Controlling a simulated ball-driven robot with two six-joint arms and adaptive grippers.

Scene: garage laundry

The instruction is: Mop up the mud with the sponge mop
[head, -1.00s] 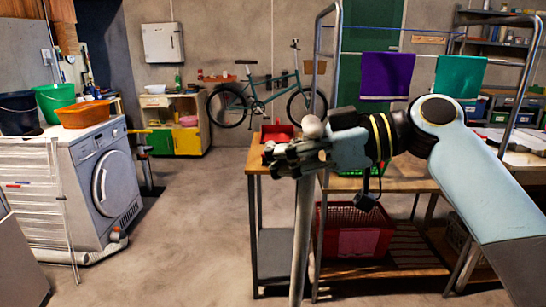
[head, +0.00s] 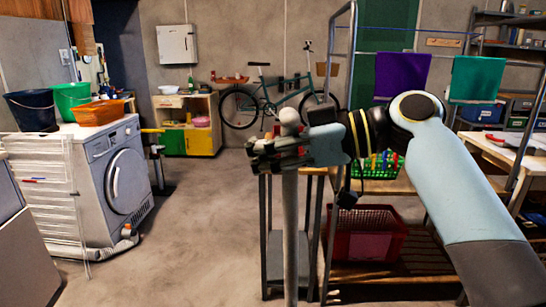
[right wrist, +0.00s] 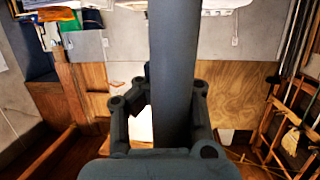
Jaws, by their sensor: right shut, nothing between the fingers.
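A grey pole (head: 290,230) with a rounded top stands nearly upright in the middle of the head view. It looks like the mop's handle, but its lower end is out of frame. My right gripper (head: 272,152) is at the pole just below its top. In the right wrist view a dark pole (right wrist: 172,60) runs up past my right gripper (right wrist: 165,115). The fingers are shut with nothing gripped between them, though the pole overlaps them in the picture. No sponge head or mud shows. My left gripper is out of view.
A washing machine (head: 110,175) with buckets on top and a folded drying rack (head: 45,190) stand at the left. Workbenches and a red crate (head: 366,235) are at the right. The concrete floor (head: 190,240) between them is clear.

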